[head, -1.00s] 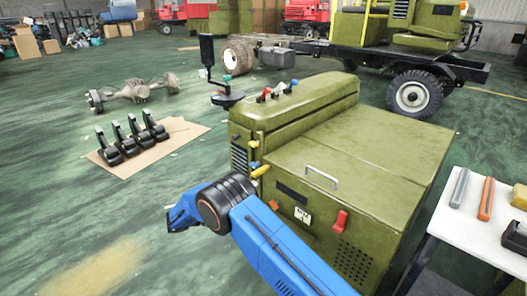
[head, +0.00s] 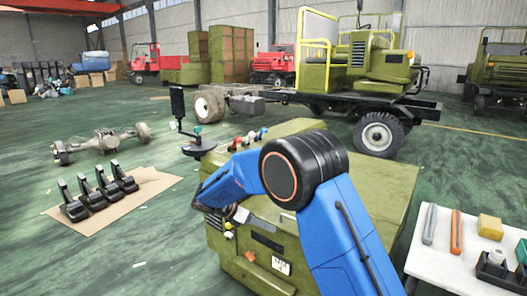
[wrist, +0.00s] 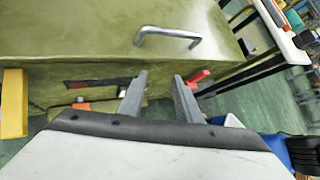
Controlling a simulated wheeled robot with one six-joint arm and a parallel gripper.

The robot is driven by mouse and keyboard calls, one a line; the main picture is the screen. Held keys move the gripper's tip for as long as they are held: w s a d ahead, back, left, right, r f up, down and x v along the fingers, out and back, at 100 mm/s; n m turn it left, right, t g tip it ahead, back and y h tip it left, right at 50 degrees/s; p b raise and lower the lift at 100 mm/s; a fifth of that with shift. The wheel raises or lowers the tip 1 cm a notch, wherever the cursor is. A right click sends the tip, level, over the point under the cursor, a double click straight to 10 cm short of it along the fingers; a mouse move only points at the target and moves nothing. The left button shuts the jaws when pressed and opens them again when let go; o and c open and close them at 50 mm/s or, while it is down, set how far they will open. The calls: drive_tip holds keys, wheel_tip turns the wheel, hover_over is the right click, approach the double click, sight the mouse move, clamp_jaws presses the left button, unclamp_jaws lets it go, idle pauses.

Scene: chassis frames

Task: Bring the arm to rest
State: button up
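My blue arm (head: 345,230) rises from the lower right of the head view and bends at a big black joint over the green machine cabinet (head: 385,190). My gripper (wrist: 161,82) shows in the wrist view with its two grey fingers apart and nothing between them. The fingers point toward the cabinet's edge, below its silver handle (wrist: 168,38). Whether they touch the cabinet I cannot tell.
A white table (head: 418,262) with an orange tool (head: 456,232) and a yellow block (head: 490,227) stands at the right. Black pedal-like parts (head: 103,185) lie on cardboard at the left, near an axle (head: 105,143).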

drive_tip(key=s+d+r+m+g+y, duration=0.1)
drive_tip(key=s+d+r+m+y, duration=0.2)
drive_tip(key=s+d+r+m, duration=0.55)
drive_tip(key=s+d+r+m+g+y, duration=0.1)
drive_tip(key=s+d+r+m+y, duration=0.15)
drive_tip(key=s+d+r, duration=0.6)
drive_tip(key=s+d+f+m+t+y, duration=0.1)
drive_tip(key=s+d+m, duration=0.3)
drive_tip(key=s, duration=0.4)
drive_tip(key=s+d+f+m+t+y, duration=0.1)
drive_tip(key=s+d+f+m+y, duration=0.1)
drive_tip(key=s+m, duration=0.4)
drive_tip(key=s+d+f+m+t+y, duration=0.1)
drive_tip(key=s+d+m, duration=0.3)
drive_tip(key=s, duration=0.8)
drive_tip(key=shift+d+f+m+t+y, duration=0.25)
drive_tip(key=shift+d+m+t+y, duration=0.15)
drive_tip(key=shift+d+t, duration=0.3)
drive_tip(key=shift+d, duration=0.15)
